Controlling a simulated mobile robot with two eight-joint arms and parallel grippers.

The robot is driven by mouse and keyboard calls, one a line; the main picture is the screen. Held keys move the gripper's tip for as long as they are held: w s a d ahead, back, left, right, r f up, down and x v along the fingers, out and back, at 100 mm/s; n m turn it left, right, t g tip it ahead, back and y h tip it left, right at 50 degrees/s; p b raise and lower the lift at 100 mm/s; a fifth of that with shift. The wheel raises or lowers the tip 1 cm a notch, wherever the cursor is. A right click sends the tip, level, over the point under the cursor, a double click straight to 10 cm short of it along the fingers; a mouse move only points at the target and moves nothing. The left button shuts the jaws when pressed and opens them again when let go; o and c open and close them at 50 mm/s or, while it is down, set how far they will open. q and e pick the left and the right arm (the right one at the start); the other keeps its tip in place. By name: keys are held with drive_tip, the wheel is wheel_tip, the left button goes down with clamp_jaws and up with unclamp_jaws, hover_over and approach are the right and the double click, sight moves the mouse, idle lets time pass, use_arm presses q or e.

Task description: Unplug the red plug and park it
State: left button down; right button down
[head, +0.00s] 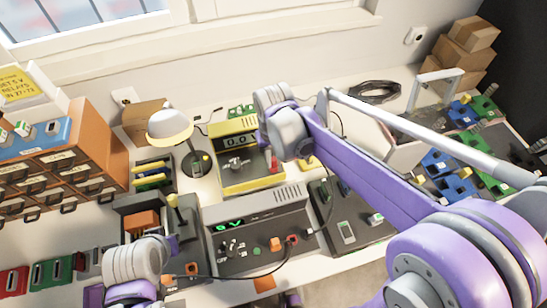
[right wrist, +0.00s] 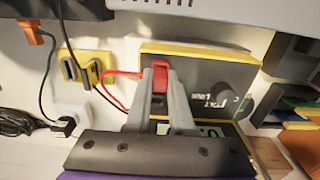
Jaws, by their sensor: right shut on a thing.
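The red plug (right wrist: 160,70) is between the fingertips of my right gripper (right wrist: 160,76), which is shut on it. The plug is at the face of the yellow-edged meter (right wrist: 205,80); I cannot tell whether it is seated in a socket or just clear of it. A red lead runs from it to the left. In the head view the meter (head: 238,153) stands mid-table, and a bit of red (head: 274,164) shows by its right side under my right arm. A yellow slotted block (right wrist: 88,68) is beside the meter. My left gripper's fingers are not visible.
A grey unit with a green display (head: 258,232) stands in front of the meter. A lamp (head: 170,128) is to its left. Coloured modules (head: 460,185) fill the right side.

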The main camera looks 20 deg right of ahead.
sight(273, 159)
drive_tip(key=shift+f, duration=0.2)
drive_tip(key=c, duration=0.7)
unclamp_jaws()
wheel_tip(273, 159, up, 11)
drive_tip(key=shift+p, duration=0.35)
